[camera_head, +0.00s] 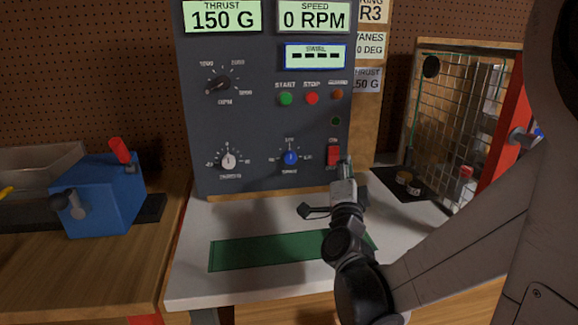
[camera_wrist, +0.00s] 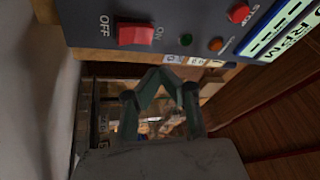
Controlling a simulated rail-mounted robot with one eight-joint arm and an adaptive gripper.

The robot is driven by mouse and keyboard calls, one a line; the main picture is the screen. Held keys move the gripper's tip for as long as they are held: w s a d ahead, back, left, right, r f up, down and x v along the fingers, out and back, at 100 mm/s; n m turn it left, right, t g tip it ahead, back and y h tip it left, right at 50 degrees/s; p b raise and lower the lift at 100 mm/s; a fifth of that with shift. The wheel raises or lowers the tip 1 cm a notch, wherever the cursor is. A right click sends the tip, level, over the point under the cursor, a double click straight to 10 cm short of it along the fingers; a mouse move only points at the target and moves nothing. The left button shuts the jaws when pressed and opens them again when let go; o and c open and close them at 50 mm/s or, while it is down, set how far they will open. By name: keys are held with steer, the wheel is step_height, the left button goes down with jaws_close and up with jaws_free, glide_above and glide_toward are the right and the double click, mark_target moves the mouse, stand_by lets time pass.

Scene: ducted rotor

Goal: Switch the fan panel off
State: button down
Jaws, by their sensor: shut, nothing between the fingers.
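The dark grey fan panel (camera_head: 255,130) stands upright at the back of the white bench. Its red rocker switch (camera_head: 333,156) sits at the panel's lower right, with ON above it; my gripper hides the part below. In the wrist view the red switch (camera_wrist: 136,34) lies between the words OFF, on the left, and ON, on the right. I cannot tell which half is pressed in. My gripper (camera_head: 346,166) is in front of the switch's lower end. In the wrist view my gripper (camera_wrist: 160,76) is shut and empty, its tips apart from the switch in the picture.
The panel shows 150 G thrust and 0 RPM. A green START button (camera_head: 286,99), red STOP button (camera_head: 311,99) and blue knob (camera_head: 290,158) are near. A green mat (camera_head: 265,251) lies on the bench. A mesh cage (camera_head: 445,120) stands right, a blue box (camera_head: 103,195) left.

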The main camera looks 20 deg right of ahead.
mark_target(337, 157)
steer(key=shift+w+d+f+b, duration=0.15)
steer(key=shift+w+f+b, duration=0.2)
steer(key=shift+w, duration=0.45)
steer(key=shift+w+d+f+b, duration=0.1)
steer(key=shift+w+f+b, duration=0.3)
steer(key=shift+w, duration=0.35)
steer(key=shift+w+d+f+b, duration=0.15)
steer(key=shift+w+f+b, duration=0.2)
steer(key=shift+w, duration=0.45)
steer(key=shift+w, duration=0.1)
steer(key=shift+w+f, duration=0.15)
steer(key=shift+w, duration=0.1)
steer(key=shift+w+d+f+b, duration=0.15)
steer(key=shift+w+f+b, duration=0.05)
steer(key=shift+w+b, duration=0.2)
stand_by(0.5)
stand_by(0.3)
steer(key=shift+s+r+p, duration=0.3)
steer(key=shift+s+r, duration=0.05)
steer(key=shift+s, duration=0.4)
steer(key=shift+s, duration=0.1)
steer(key=s, duration=0.1)
steer(key=s+r+p, duration=0.1)
steer(key=s, duration=0.1)
steer(key=s+a+r+p, duration=0.1)
steer(key=shift+s, duration=0.15)
